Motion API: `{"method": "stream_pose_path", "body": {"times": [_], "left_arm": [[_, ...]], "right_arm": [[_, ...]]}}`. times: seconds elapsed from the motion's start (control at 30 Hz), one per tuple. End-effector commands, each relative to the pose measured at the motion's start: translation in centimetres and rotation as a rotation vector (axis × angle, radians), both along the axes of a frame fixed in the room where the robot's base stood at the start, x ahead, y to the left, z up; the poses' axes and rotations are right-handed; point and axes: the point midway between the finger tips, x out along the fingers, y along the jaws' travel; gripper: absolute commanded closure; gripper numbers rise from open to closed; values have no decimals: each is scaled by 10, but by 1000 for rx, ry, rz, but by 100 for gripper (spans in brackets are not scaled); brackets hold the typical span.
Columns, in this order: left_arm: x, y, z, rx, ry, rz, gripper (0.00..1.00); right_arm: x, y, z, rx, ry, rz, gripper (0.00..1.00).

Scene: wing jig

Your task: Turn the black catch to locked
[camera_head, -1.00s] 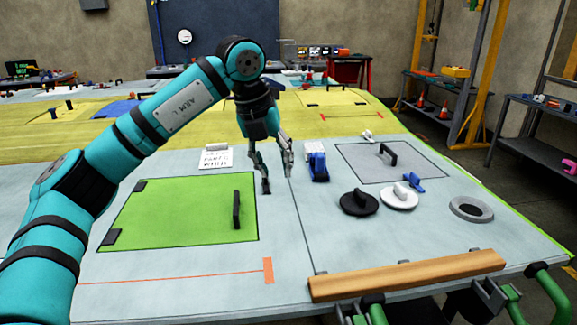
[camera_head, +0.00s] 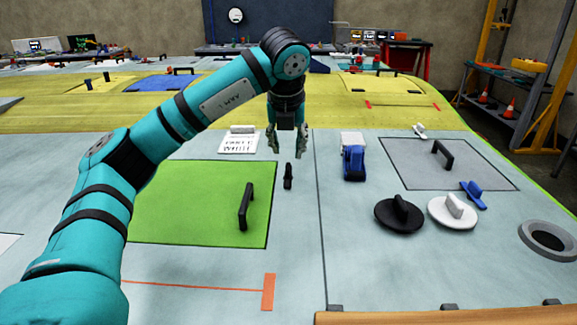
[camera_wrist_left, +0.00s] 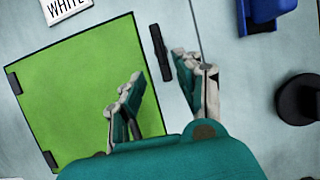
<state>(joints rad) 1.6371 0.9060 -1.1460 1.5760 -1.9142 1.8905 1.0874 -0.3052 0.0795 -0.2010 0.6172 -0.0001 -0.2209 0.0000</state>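The black catch (camera_head: 288,176) is a small dark bar on the pale tabletop, just right of the green panel (camera_head: 185,205). In the left wrist view the catch (camera_wrist_left: 161,52) lies beside the panel's right edge, roughly along it. My left gripper (camera_head: 287,148) points down above the table, behind the catch in the head view. Its fingers are apart and nothing shows between them. In the left wrist view the fingers (camera_wrist_left: 160,90) are spread, with the catch ahead of them; I see no contact. My right gripper is not in view.
A black handle (camera_head: 246,206) rises from the green panel. A white sign (camera_head: 239,143) lies behind it. To the right are a blue catch (camera_head: 354,163), a black knob (camera_head: 399,213), a white knob (camera_head: 453,211) and a grey panel (camera_head: 410,165). Bare tabletop lies in front of the catch.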

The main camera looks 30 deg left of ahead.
Motion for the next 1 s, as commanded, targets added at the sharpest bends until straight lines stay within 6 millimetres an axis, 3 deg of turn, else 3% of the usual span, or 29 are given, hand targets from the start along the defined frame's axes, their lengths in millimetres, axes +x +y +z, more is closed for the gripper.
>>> {"method": "stream_pose_path", "body": {"times": [0.2,0.4,0.8,1.0], "left_arm": [[15,9,-42,0,4,1,65],[23,15,-67,-1,2,0,65],[27,16,-76,-1,0,0,65],[27,16,-75,-1,0,0,89]], "right_arm": [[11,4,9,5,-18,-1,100],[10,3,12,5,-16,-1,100],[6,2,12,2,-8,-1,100],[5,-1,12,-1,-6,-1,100]]}}
